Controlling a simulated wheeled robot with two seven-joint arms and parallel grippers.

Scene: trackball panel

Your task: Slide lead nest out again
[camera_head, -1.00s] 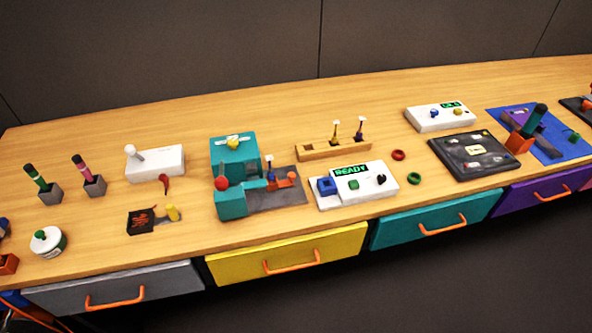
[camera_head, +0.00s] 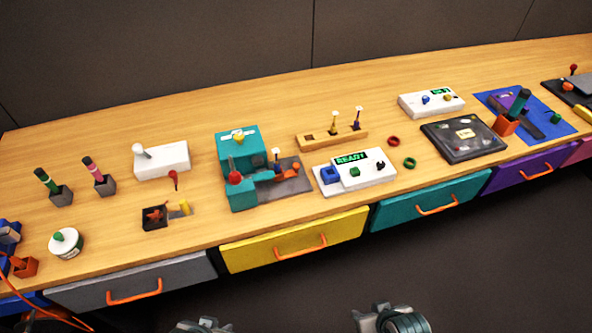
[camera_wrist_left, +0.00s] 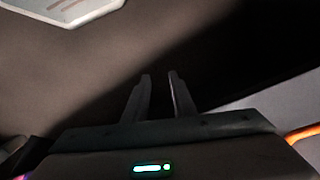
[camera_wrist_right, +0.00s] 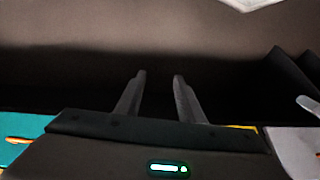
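I cannot tell for sure which part is the lead nest. A teal press-like fixture (camera_head: 240,146) stands mid-left on the table, with a red ball knob (camera_head: 235,177) at its front. A grey plate (camera_head: 290,185) extends from its right side, with small blue and orange parts on it. My left gripper (camera_head: 204,326) and right gripper (camera_head: 390,318) show at the bottom edge of the head view, in front of the table and away from the fixture. In the left wrist view (camera_wrist_left: 158,80) and right wrist view (camera_wrist_right: 159,77) the fingers stand apart with nothing between them.
A white READY box (camera_head: 365,172) stands right of the fixture, a wooden rack (camera_head: 320,139) behind it. A small dark box (camera_head: 155,217) with a yellow part sits front left. The yellow drawer (camera_head: 295,240) and teal drawer (camera_head: 430,200) are below the table edge.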

